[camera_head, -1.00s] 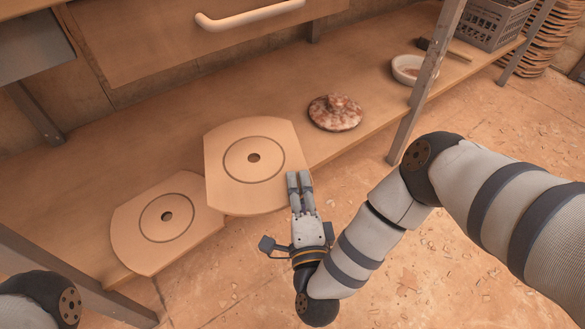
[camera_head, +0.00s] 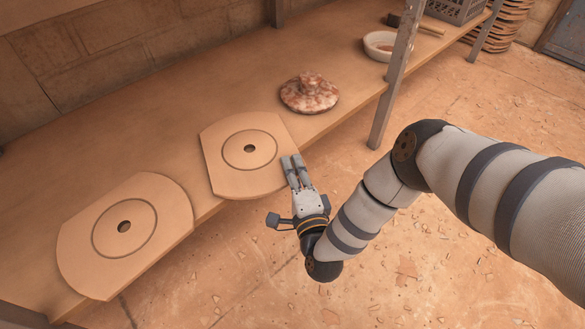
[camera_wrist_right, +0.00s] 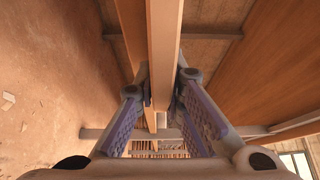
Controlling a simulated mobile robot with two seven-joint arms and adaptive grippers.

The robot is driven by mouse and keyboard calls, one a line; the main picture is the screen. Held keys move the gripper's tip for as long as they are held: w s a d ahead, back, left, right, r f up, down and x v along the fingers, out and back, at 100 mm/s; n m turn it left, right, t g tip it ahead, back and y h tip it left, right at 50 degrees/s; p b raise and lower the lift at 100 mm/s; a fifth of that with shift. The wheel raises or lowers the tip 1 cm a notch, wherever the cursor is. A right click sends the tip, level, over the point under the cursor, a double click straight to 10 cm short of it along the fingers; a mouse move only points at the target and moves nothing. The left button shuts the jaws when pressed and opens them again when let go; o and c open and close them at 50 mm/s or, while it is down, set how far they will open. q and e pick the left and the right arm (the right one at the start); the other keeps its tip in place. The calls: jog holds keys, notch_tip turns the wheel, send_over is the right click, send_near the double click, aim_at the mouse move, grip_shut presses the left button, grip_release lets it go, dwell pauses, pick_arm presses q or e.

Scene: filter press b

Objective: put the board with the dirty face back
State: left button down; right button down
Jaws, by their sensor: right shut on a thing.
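A pale wooden board (camera_head: 228,178) with rounded ends, a ring groove and a centre hole is held at its right edge by my right gripper (camera_head: 293,163). Its edge also shows between the fingers in the right wrist view (camera_wrist_right: 164,45). The board overhangs the front edge of the bench; I cannot tell if it touches the bench. A second, similar board (camera_head: 85,240) lies flat on the bench to the left, apart from it. Both upward faces look clean; their undersides are hidden. My left gripper is out of view.
A mottled reddish-white lump (camera_head: 309,93) sits on the wooden bench (camera_head: 170,120) behind the held board. A white bowl (camera_head: 379,46), a tool (camera_head: 420,25) and a grey crate (camera_head: 455,9) stand farther right. A metal post (camera_head: 394,85) rises at the bench front.

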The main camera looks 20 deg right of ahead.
jog(key=shift+f, duration=0.15)
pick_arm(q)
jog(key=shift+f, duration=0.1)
pick_arm(e)
jog(key=c, duration=1.7)
grip_release()
